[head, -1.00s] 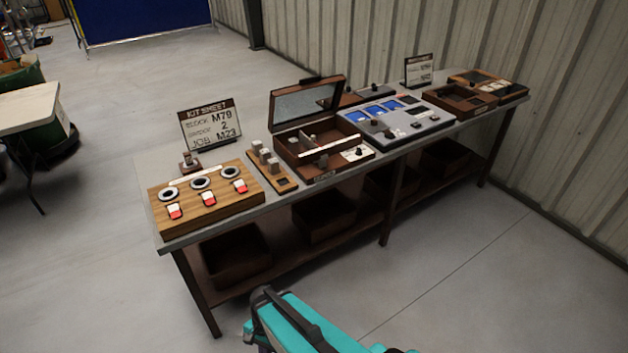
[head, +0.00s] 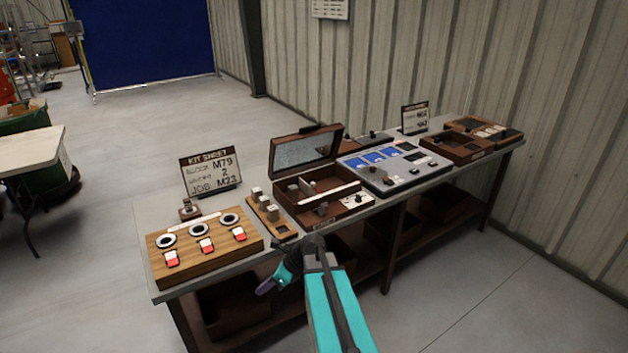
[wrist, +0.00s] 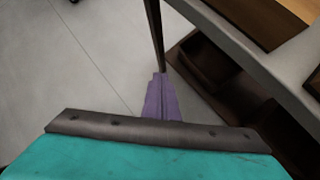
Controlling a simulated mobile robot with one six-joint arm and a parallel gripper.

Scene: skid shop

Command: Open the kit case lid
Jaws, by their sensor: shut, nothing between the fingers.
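The kit case (head: 330,208) is a brown box on the bench in the head view. Its lid (head: 305,152) stands raised at the back, showing a grey inner panel. Small grey blocks and a light strip lie in its compartments. My gripper (head: 268,287) is at the front edge of the bench, lower left of the case and apart from it. Its purple fingers (wrist: 161,97) show in the wrist view, close together with nothing between them. The case is not in the wrist view.
The bench (head: 405,187) also holds a wooden switch board (head: 205,262), a block tray (head: 283,228), a kit sheet sign (head: 210,172) and a grey panel (head: 405,178). Brown bins sit on the shelf below. A corrugated wall stands behind; open floor (head: 90,220) lies left.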

